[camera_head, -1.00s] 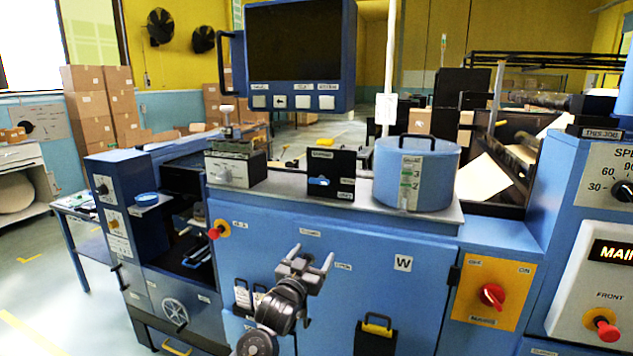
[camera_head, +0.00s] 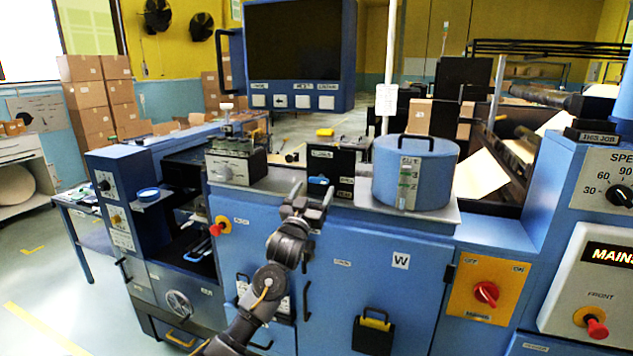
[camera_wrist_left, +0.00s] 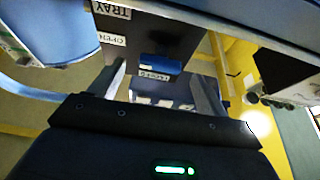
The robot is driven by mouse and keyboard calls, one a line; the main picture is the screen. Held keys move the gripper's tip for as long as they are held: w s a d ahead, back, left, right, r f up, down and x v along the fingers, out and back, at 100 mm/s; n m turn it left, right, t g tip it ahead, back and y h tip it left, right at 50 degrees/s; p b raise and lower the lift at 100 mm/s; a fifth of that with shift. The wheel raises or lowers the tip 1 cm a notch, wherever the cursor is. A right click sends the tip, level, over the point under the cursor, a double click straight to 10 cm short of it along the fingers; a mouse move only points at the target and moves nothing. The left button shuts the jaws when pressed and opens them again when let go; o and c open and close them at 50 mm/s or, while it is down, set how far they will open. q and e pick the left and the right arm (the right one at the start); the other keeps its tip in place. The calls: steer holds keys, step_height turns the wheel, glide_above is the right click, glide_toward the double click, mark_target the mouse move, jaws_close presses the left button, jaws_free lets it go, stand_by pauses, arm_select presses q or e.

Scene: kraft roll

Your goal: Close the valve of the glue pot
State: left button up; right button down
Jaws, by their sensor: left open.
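The blue glue pot (camera_head: 432,176) with its lid, handle and level strip stands on the machine's top ledge. To its left is a black box (camera_head: 345,165) with small white labels and a blue lever (camera_head: 318,180) on its front. In the left wrist view the blue lever (camera_wrist_left: 160,65) shows beyond the fingers, near labels that seem to read OPEN and CLOSED; another reads TRAY. My left gripper (camera_head: 311,190) is open and empty, in front of and just below the lever. The wrist view shows its two fingers (camera_wrist_left: 160,85) apart, with no contact visible.
A grey control box (camera_head: 236,165) with knobs stands left of the black box. A monitor (camera_head: 295,50) hangs above. The blue cabinet front (camera_head: 350,250) lies below, with a red knob (camera_head: 217,229) at left and a red mains switch (camera_head: 487,293) at right.

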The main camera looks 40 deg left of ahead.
mark_target(320, 179)
arm_select(q)
steer(key=shift+p+x, duration=0.3)
steer(key=shift+x, duration=0.95)
